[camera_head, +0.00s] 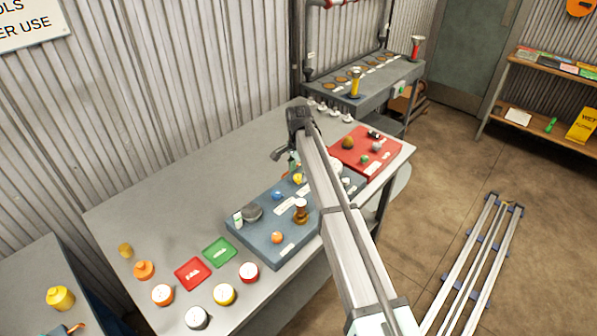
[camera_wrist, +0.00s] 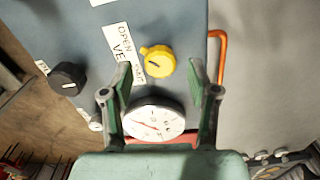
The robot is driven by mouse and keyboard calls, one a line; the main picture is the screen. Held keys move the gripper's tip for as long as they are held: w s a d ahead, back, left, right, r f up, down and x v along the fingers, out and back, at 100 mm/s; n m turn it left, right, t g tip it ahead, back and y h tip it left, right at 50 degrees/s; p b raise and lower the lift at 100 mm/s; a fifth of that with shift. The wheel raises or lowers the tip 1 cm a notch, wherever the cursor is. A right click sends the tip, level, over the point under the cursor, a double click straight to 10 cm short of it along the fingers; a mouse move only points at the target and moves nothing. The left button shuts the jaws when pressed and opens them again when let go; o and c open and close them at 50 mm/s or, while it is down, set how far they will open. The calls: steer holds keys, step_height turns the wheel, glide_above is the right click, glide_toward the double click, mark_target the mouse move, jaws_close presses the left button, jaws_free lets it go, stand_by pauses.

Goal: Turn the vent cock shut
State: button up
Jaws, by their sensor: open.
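The vent cock, a yellow knob (camera_wrist: 157,61) with a small dark mark on its face, sits on the blue-grey panel (camera_wrist: 190,18). It also shows in the head view as a small yellow spot (camera_head: 298,180), partly covered by my arm. A white label (camera_wrist: 123,52) beside it reads OPEN, with partly hidden words below. My gripper (camera_wrist: 160,68) is open, its two green-padded fingers on either side of the knob in the wrist view. In the head view my gripper (camera_head: 284,160) is over the panel's far side.
A white dial gauge (camera_wrist: 153,119) shows close between the fingers' bases. A black knob (camera_wrist: 68,78) and an orange handle (camera_wrist: 218,54) are on either side. A red panel (camera_head: 365,160) stands right of the blue one. Several coloured knobs and the green (camera_head: 219,251) card lie left.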

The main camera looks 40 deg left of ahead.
steer(key=shift+f, duration=0.75)
steer(key=shift+c, duration=0.4)
jaws_close()
